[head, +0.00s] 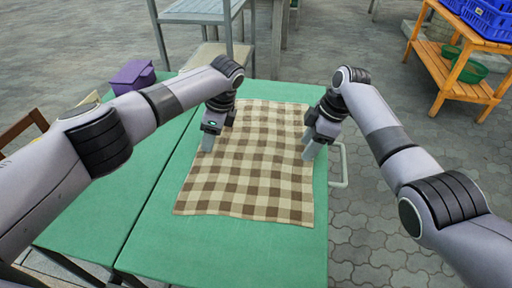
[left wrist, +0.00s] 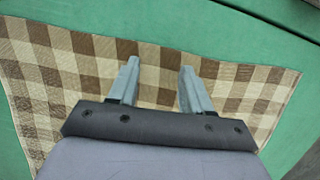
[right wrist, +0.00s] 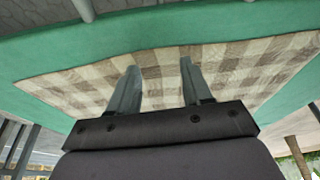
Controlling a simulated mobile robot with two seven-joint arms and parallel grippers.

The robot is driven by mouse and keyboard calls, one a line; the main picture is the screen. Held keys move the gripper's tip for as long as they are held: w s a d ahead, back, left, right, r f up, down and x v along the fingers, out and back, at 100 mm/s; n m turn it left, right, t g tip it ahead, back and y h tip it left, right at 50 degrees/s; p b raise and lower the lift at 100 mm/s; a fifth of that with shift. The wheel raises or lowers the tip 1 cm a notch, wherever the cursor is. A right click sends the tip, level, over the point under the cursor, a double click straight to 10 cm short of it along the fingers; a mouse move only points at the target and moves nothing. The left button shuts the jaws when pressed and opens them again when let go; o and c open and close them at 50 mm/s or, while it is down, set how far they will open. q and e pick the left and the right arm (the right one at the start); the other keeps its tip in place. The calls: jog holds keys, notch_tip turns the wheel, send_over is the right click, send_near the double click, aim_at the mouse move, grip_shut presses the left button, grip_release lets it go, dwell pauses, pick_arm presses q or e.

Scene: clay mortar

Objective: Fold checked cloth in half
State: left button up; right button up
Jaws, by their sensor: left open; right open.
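The brown and cream checked cloth (head: 250,175) lies spread flat on the green table (head: 225,250). It shows no fold. My left gripper (head: 207,143) is over the cloth's left edge, and my right gripper (head: 309,150) is over its right edge. In the left wrist view the open, empty fingers (left wrist: 158,75) point at the cloth (left wrist: 150,60) near one edge. In the right wrist view the open, empty fingers (right wrist: 158,75) also stand over the cloth (right wrist: 160,90) near an edge. I cannot tell whether the fingertips touch the cloth.
A purple box (head: 133,76) sits on the table's far left part. A wooden shelf (head: 460,60) with blue crates (head: 485,18) stands at the back right. A grey metal rack (head: 200,12) stands behind the table. The table is bare in front of the cloth.

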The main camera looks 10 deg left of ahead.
pick_arm(q)
jog(key=shift+f, duration=0.1)
pick_arm(e)
jog(key=shift+f, duration=0.3)
pick_arm(q)
grip_shut()
pick_arm(e)
grip_shut()
